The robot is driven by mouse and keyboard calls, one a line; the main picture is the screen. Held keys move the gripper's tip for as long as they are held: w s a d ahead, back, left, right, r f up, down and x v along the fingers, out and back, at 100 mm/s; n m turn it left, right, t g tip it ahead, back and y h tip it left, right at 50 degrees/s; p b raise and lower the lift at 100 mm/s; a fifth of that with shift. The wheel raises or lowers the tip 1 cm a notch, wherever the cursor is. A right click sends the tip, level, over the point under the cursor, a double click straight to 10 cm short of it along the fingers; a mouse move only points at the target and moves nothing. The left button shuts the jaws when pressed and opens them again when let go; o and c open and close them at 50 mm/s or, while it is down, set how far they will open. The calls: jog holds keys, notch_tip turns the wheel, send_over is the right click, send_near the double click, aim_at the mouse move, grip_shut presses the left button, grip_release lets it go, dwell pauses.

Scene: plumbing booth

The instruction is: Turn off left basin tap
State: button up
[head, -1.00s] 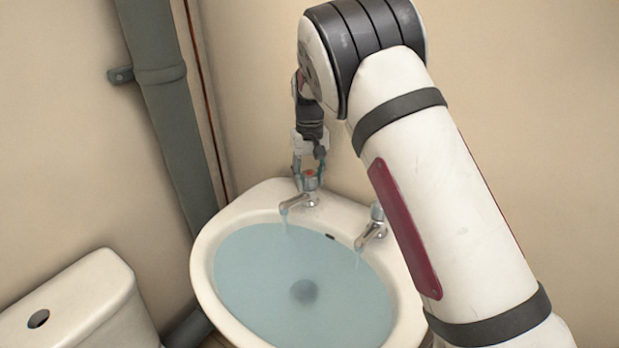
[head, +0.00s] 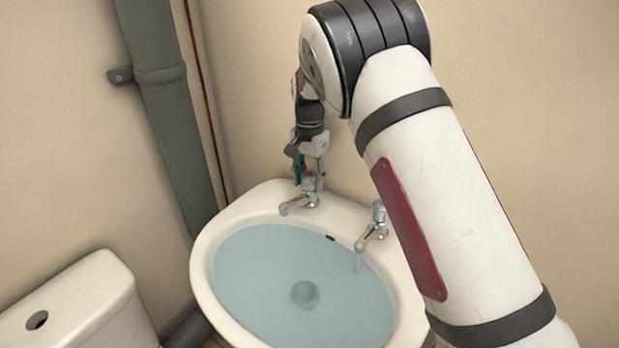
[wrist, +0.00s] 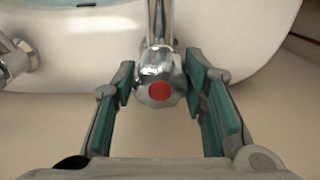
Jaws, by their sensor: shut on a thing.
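The left basin tap (head: 299,204) is a chrome tap on the back rim of the basin, and no stream shows from its spout. Its handle, with a red top disc, lies between my fingers; it shows closely in the wrist view (wrist: 160,91). My gripper (head: 308,180) points down over the tap and is shut on the handle, with green pads on either side. The fingers partly hide the handle in the head view.
The white basin (head: 207,262) is full of bluish water. The right tap (head: 372,236) has a thin stream running from it. A grey pipe (head: 170,110) and a white cistern (head: 85,310) stand at the left. The wall is close behind.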

aim_at(309, 174)
jog(key=shift+m, duration=1)
jog(key=o, duration=1.2)
jog(key=shift+c, duration=0.2)
notch_tip(309, 174, up, 12)
jog(key=shift+r, duration=0.1)
